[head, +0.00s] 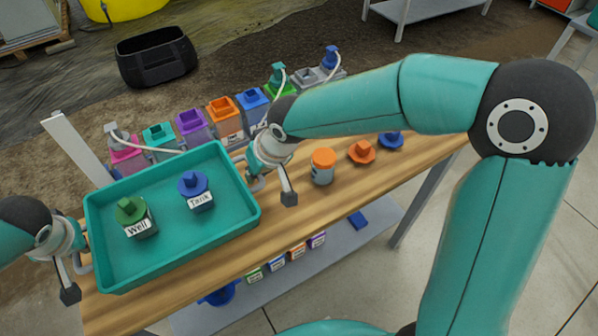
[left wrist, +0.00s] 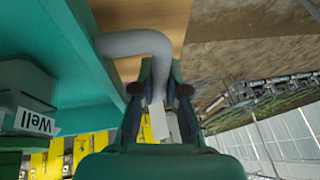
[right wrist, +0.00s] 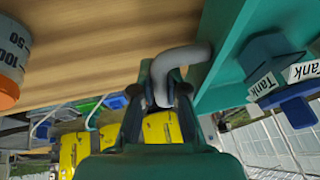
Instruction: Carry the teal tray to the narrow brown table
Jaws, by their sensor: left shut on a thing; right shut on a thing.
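The teal tray (head: 170,262) is at the left end of a long wooden-topped bench (head: 330,205); I cannot tell whether it touches the top. It carries a green-capped "Well" bottle (head: 133,217) and a blue-capped "Tank" bottle (head: 196,192), both upright. My left gripper (head: 80,266) is shut on the tray's left grey handle, which shows in the left wrist view (left wrist: 138,44). My right gripper (head: 258,181) is shut on the right grey handle, which shows in the right wrist view (right wrist: 182,58). I cannot tell whether this bench is the narrow brown table.
An orange-lidded jar (head: 322,168), an orange cap (head: 361,151) and a blue cap (head: 391,140) are right of the tray. Several coloured-capped containers (head: 192,124) line the far edge. A lower shelf (head: 345,237) holds small labelled items. A black tub (head: 156,58) stands behind.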

